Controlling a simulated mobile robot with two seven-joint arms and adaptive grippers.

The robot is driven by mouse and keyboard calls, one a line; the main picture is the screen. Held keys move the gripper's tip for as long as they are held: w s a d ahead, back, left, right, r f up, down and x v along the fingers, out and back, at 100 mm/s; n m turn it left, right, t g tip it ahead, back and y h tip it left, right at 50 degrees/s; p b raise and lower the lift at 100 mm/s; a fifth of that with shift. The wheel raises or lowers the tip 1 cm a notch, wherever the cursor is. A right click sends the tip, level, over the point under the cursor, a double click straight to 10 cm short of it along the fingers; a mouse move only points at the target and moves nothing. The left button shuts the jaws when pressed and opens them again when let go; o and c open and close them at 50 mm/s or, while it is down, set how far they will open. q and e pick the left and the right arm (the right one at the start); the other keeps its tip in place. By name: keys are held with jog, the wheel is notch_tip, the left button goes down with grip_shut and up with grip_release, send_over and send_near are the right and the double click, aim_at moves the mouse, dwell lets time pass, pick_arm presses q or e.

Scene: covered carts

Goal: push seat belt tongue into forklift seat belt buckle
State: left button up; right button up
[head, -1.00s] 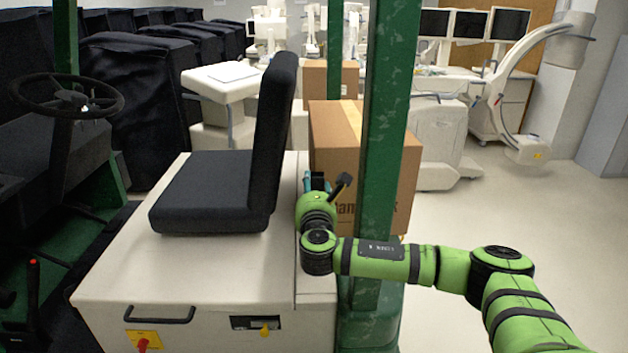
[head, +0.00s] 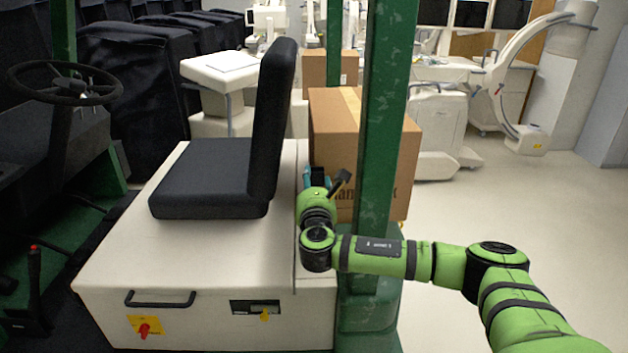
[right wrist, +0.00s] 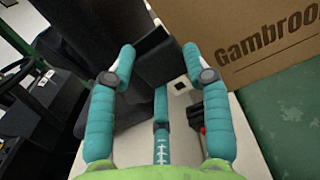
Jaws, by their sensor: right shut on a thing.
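My right gripper (head: 316,178) is behind the black forklift seat (head: 208,180), between the backrest and the green post. In the right wrist view its teal fingers (right wrist: 154,62) close on a dark, block-like piece (right wrist: 152,58), which I take to be the seat belt tongue. A dark piece (head: 341,182) also sticks up beside the gripper in the head view. A small black part with red on it (right wrist: 198,118), perhaps the buckle, lies below the right finger, apart from the held piece. The fingers hide part of the area. My left gripper is not in view.
A green post (head: 380,130) stands right beside my right arm. A cardboard box (head: 345,125) is close behind the gripper. The steering wheel (head: 66,84) is at the left. The pale seat base (head: 215,265) has a clear top in front of the seat.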

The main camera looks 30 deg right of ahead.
jog(key=shift+f+b, duration=0.65)
jog(key=shift+f, duration=0.8)
jog(key=shift+p, duration=0.75)
dwell(0.5)
jog(key=shift+f+b, duration=1.05)
jog(key=shift+f, duration=0.55)
jog(key=o, duration=1.4)
jog(key=shift+f, duration=0.1)
jog(key=shift+c, duration=0.2)
jog(key=shift+s+a+f, duration=0.1)
jog(key=shift+f, duration=0.2)
jog(key=shift+s+a, duration=0.1)
jog(key=r+v, duration=0.1)
jog(key=v, duration=1)
jog(key=shift+s, duration=0.25)
